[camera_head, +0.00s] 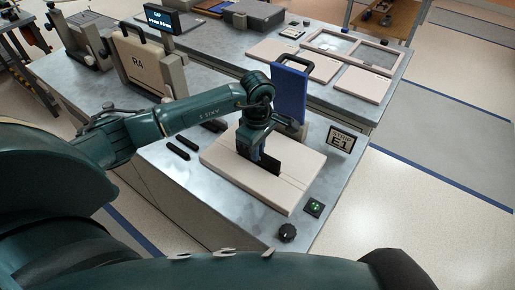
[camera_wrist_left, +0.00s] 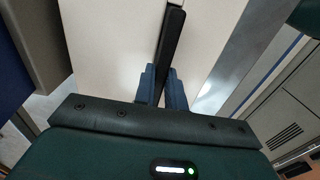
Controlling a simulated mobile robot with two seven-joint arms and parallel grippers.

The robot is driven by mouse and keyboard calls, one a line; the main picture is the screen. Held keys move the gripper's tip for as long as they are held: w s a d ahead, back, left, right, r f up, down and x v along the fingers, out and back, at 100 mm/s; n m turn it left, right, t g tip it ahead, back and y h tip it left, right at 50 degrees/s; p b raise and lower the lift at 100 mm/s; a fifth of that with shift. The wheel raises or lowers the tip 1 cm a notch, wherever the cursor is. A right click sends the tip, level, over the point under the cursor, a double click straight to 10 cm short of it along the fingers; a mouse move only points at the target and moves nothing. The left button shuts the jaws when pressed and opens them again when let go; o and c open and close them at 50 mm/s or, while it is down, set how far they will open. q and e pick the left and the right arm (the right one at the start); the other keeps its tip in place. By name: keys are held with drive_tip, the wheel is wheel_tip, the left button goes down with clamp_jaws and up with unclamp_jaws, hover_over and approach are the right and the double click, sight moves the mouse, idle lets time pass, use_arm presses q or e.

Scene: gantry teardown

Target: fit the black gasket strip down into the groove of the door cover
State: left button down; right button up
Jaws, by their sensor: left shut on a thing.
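The door cover (camera_head: 222,163) is a beige flat panel lying on the grey bench, with a thin groove line running across its top. My left gripper (camera_head: 258,160) points down over the middle of it and is shut on the black gasket strip (camera_head: 270,165). The strip stands on edge along the groove line, at or just above the panel; I cannot tell whether it sits in the groove. In the left wrist view, the strip (camera_wrist_left: 172,38) runs away from between the blue fingers (camera_wrist_left: 162,88), over the cover (camera_wrist_left: 112,45). The right gripper is not in view.
A black knob (camera_head: 288,232) and a green-lit button (camera_head: 314,207) are at the front edge. Small black bars (camera_head: 178,150) lie left of the cover.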

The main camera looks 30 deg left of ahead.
use_arm(q)
drive_tip(key=shift+f+b, duration=0.8)
drive_tip(key=shift+f, duration=0.05)
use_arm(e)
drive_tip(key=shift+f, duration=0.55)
use_arm(q)
drive_tip(key=c, duration=1.4)
unclamp_jaws()
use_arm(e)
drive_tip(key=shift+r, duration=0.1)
